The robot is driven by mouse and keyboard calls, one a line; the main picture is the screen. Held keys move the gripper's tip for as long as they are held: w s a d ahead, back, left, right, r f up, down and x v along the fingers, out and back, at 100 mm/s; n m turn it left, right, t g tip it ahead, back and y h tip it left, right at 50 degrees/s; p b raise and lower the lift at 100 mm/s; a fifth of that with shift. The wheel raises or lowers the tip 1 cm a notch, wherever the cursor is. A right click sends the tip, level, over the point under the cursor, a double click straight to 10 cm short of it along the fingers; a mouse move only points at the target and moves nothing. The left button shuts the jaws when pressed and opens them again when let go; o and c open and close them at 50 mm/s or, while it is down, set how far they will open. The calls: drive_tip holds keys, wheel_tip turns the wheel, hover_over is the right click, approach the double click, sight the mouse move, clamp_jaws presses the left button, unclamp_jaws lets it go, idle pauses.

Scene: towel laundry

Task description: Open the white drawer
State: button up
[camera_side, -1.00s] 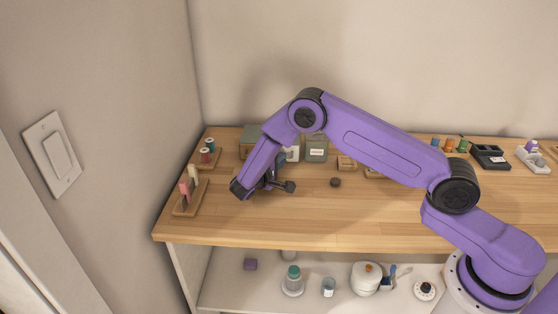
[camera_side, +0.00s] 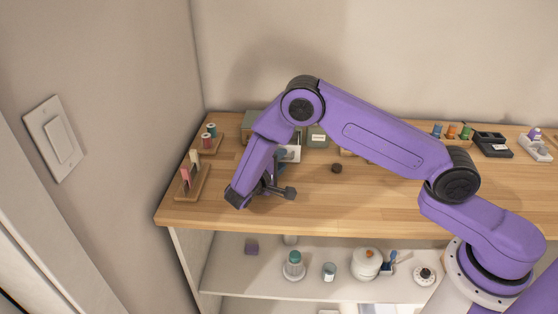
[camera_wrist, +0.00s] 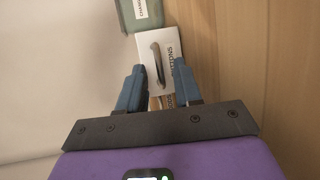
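In the side view the white drawer (camera_side: 291,153) is partly hidden behind my gripper (camera_side: 281,160). My gripper (camera_wrist: 158,68) has its two blue fingers apart, one on each side of the handle, with a visible gap. I cannot tell whether a finger touches the handle. How far the drawer stands out is partly hidden by my arm.
A green labelled box (camera_side: 317,138) stands beside the drawer. Thread spools (camera_side: 208,139) and a wooden holder (camera_side: 192,182) are at the left. The front of the wooden top (camera_side: 370,210) is clear.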

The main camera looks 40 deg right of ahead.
drive_tip(key=v, duration=1.7)
drive_tip(key=shift+s+a, duration=0.1)
drive_tip(key=shift+a, duration=0.1)
drive_tip(key=s+d+r+n+g+y, duration=0.2)
drive_tip(key=s+d+y, duration=0.3)
drive_tip(key=s, duration=0.5)
drive_tip(key=s+d+r+n+g+y, duration=0.1)
drive_tip(key=s+d+y, duration=0.4)
drive_tip(key=s, duration=0.5)
drive_tip(key=s+d+r+n+g+y, duration=0.2)
drive_tip(key=s+d+r+n+y, duration=0.2)
drive_tip(key=s+d, duration=0.3)
drive_tip(key=s+r, duration=0.1)
drive_tip(key=s, duration=0.2)
drive_tip(key=shift+g+y, duration=0.3)
drive_tip(key=shift+y, duration=0.1)
